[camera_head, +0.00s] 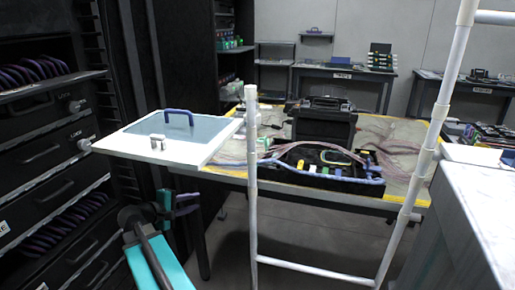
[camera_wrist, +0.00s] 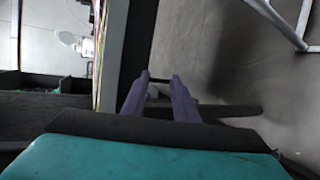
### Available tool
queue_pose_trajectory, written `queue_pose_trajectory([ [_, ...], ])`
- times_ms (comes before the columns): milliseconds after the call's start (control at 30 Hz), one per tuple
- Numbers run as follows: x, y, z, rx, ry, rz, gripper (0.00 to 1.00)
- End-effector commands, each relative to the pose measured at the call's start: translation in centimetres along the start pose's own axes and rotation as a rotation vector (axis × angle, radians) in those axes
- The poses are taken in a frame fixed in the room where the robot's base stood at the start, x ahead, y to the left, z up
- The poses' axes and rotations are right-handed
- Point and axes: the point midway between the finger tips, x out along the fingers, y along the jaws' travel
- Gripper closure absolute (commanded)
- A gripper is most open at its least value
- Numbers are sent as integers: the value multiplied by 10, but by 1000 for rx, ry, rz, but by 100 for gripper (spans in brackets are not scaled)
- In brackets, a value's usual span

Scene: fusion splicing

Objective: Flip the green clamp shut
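I cannot make out the green clamp for certain in either view. A black case-like device (camera_head: 323,122) stands on the worktable, and its small parts are too small to tell. My gripper (camera_head: 193,202) is low at the left, in front of the table and below the white panel. In the wrist view its two purple fingers (camera_wrist: 158,88) are apart with a gap between them, and I see nothing held.
A white-framed panel with a blue handle (camera_head: 180,120) juts out left of the worktable (camera_head: 390,130). White pipes (camera_head: 252,190) stand upright between me and the table. A dark drawer cabinet (camera_head: 50,150) is at the left and a white counter (camera_head: 475,200) at the right.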

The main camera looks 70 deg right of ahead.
Motion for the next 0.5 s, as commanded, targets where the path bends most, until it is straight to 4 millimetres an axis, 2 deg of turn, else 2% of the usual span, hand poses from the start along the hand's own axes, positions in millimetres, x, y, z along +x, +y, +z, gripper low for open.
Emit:
queue_pose_trajectory([
  [100, 14, 42, 18, 24, -42, 89, 74],
  [200, 20, 74, 34, 34, -76, 151, 74],
  [400, 26, 126, 65, 52, -141, 256, 74],
  [500, 41, 143, 74, 77, -142, 278, 74],
])
